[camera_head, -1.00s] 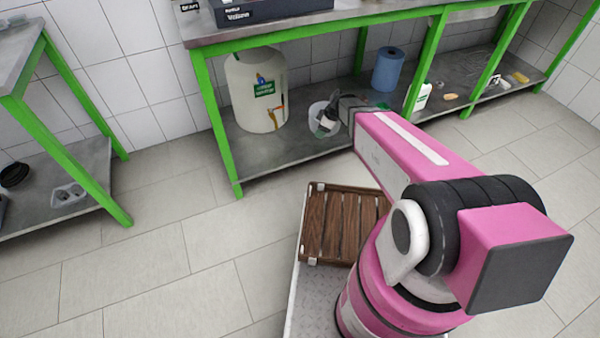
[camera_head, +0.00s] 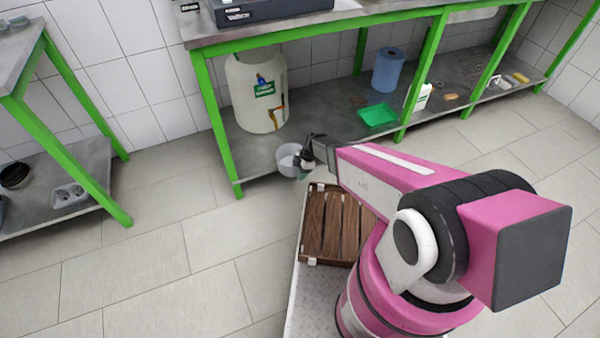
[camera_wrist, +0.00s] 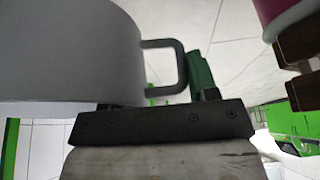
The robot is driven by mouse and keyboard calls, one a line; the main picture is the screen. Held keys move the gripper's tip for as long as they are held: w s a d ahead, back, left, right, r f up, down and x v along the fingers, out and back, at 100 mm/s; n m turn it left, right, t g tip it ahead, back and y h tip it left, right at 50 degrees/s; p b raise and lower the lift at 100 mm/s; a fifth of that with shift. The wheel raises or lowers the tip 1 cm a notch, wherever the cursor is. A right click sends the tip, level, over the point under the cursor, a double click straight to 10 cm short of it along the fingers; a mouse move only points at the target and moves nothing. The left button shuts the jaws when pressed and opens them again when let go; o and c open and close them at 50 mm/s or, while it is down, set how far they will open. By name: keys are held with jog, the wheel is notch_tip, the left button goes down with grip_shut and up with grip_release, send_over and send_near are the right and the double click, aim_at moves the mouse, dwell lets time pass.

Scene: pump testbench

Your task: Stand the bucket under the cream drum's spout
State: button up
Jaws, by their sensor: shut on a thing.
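The cream drum (camera_head: 255,92) stands on the lower shelf of the green-framed bench, with a green label and an orange-handled spout (camera_head: 280,110) low on its right side. My gripper (camera_head: 304,158) is shut on the bucket (camera_head: 287,158), a small pale one, in front of the drum and to the right. The bucket looks upright, near the shelf's front edge, and is not under the spout. In the wrist view the bucket (camera_wrist: 65,50) fills the upper left, with its side handle at the gripper. The finger contact is partly hidden.
A green tray (camera_head: 378,115), a blue roll (camera_head: 388,70) and a white bottle (camera_head: 420,97) are on the lower shelf (camera_head: 265,160) to the right. A green leg (camera_head: 218,130) stands left of the drum. A wooden slatted crate (camera_head: 335,222) is below my arm.

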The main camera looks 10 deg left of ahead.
aim_at(291, 164)
jog(key=shift+w+a+f, duration=0.55)
jog(key=shift+w+a, duration=0.3)
jog(key=shift+w, duration=0.5)
jog(key=shift+w+a+f, duration=0.6)
jog(key=shift+w+a, duration=0.2)
jog(key=shift+w, duration=0.55)
jog(key=shift+w+a+f, duration=0.55)
jog(key=shift+w+a, duration=0.3)
jog(key=shift+w, duration=0.5)
jog(key=shift+w+a+f, duration=0.1)
jog(key=shift+w+a, duration=0.75)
jog(key=shift+w, duration=0.5)
jog(key=shift+w+a+f, duration=0.1)
jog(key=shift+w+a, duration=0.7)
jog(key=shift+w, duration=0.6)
jog(key=shift+w+a+f, duration=0.1)
jog(key=shift+w+a, duration=0.75)
jog(key=shift+w, duration=0.5)
jog(key=shift+f, duration=0.3)
jog(key=o, duration=1.3)
jog(key=shift+c, duration=0.2)
